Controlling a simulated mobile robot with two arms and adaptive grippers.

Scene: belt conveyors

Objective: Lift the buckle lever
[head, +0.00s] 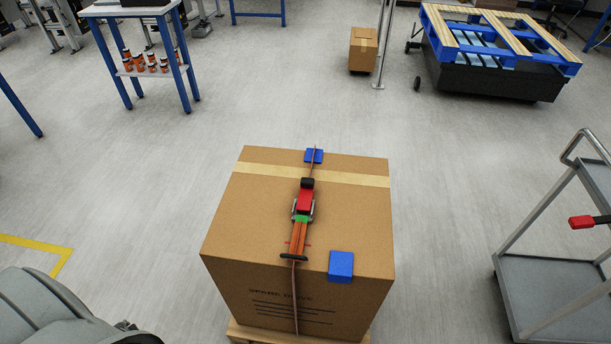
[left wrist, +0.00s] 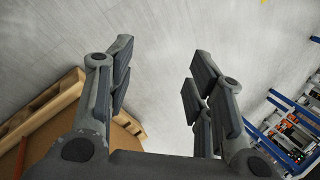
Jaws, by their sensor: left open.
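A strap buckle (head: 303,205) lies on top of a large cardboard box (head: 250,215) in the head view. It has a black end, a red part, a green part and an orange-brown lever-like part with a dark bar at the near end. A thin strap (head: 295,300) runs over the box top and down its front. My left gripper (left wrist: 163,75) is open and empty in the left wrist view, pointing at bare floor, apart from the buckle. The buckle does not show in that view. My right gripper is not in view.
Blue pads (head: 341,266) sit on the box top, one at the far edge. The box stands on a wooden pallet (head: 250,335). A grey cart (head: 540,285) with a red handle grip stands at right. A blue-legged shelf (head: 150,72) holds orange bottles.

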